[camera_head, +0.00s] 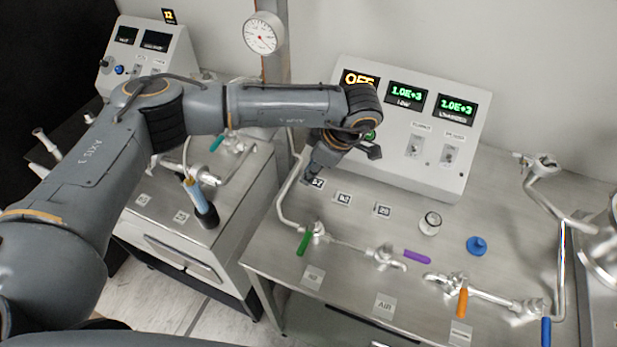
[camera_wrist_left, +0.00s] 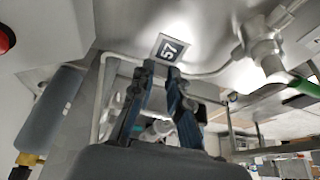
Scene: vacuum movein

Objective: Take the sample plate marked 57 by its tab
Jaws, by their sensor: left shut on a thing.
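The sample plate marked 57 (camera_head: 317,183) is a small dark square with a pale border and white digits, at the left end of a row of plates on the metal bench. The tab is mostly hidden between the fingertips. My right gripper is not in view.
Two similar plates, one (camera_head: 343,198) and another (camera_head: 383,210), lie to the right. A control box (camera_head: 420,130) with green readouts stands behind. Pipes and a green-handled valve (camera_head: 305,243) are in front. A round gauge (camera_head: 430,222) and blue knob (camera_head: 477,245) sit further right.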

